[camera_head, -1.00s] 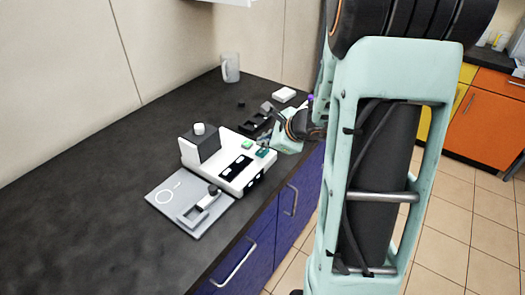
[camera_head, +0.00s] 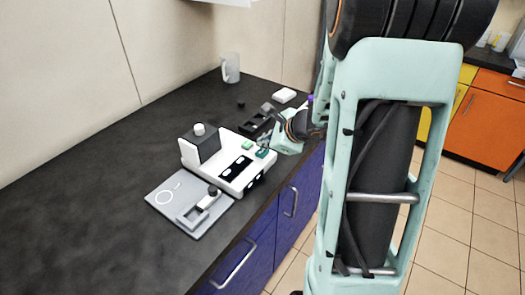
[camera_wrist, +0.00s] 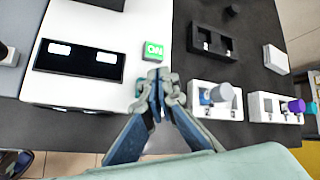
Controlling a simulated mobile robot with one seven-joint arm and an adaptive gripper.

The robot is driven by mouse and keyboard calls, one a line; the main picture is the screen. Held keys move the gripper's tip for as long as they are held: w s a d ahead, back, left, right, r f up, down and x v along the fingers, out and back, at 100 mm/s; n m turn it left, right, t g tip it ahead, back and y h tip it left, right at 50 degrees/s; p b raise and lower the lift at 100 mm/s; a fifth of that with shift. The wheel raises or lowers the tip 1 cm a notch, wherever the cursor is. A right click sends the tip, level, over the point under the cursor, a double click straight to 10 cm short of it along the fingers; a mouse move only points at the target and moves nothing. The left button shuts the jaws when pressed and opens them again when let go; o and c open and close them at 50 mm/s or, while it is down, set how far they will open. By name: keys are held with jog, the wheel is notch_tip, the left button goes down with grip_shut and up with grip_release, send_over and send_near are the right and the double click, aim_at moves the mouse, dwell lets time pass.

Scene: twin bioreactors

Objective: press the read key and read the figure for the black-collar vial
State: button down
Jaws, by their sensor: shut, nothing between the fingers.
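A white instrument (camera_head: 228,178) stands on the dark counter, with a black display panel (camera_wrist: 78,62) showing two small bright readouts too small to read. A lit green key (camera_wrist: 154,50) with white lettering sits right of the panel; it also shows in the head view (camera_head: 247,145). My gripper (camera_wrist: 158,78) is shut and empty, its fingertips just below the key in the wrist view. I cannot tell whether they touch the instrument. A small black-topped piece (camera_head: 213,190) stands on the grey plate in front of the instrument; I cannot tell whether it is the black-collar vial.
White holders with a grey-blue cap (camera_wrist: 222,92) and a purple cap (camera_wrist: 297,106) lie right of my gripper. A black tray (camera_wrist: 212,42) and a white box (camera_wrist: 275,59) are beyond. A mug (camera_head: 231,68) stands at the back. The counter's left side is clear.

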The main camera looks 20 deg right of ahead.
aim_at(264, 152)
jog(key=shift+f, duration=0.15)
jog(key=shift+f+b, duration=0.25)
jog(key=shift+b, duration=0.3)
jog(key=shift+f+b, duration=0.45)
jog(key=shift+b, duration=0.1)
dwell(0.4)
jog(key=shift+r, duration=0.1)
jog(key=shift+r+p, duration=0.65)
jog(key=shift+r, duration=0.1)
notch_tip(264, 152, up, 5)
jog(key=p, duration=0.4)
dwell(0.9)
